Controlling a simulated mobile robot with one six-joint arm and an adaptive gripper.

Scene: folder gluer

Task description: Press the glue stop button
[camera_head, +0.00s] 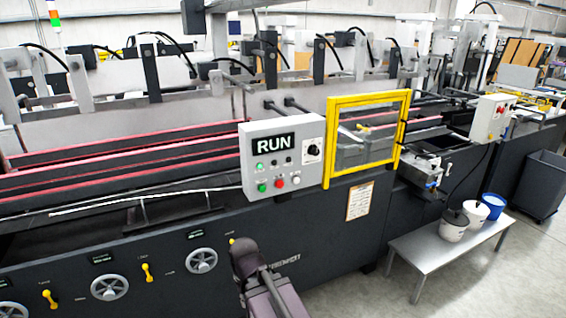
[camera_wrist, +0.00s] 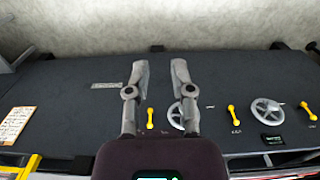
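A grey control panel (camera_head: 282,155) with a RUN display stands on the machine's front. Its lower row has a green button (camera_head: 262,188), a red button (camera_head: 280,183) and a white button (camera_head: 296,180). A smaller white box (camera_head: 493,118) with a red button (camera_head: 501,109) sits further right, above the glue-side unit. The labels are too small to read, so I cannot tell which button is glue stop. My gripper (camera_wrist: 160,72) is open and empty, facing the dark machine front in the wrist view. In the head view my arm is below the RUN panel, and its fingers are hidden.
A yellow-framed guard (camera_head: 328,140) stands right of the RUN panel. Handwheels (camera_head: 202,260) and yellow levers (camera_head: 147,272) stick out of the lower front. A low bench (camera_head: 430,250) with several buckets stands at right, before a dark bin (camera_head: 545,185). Floor at lower right is clear.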

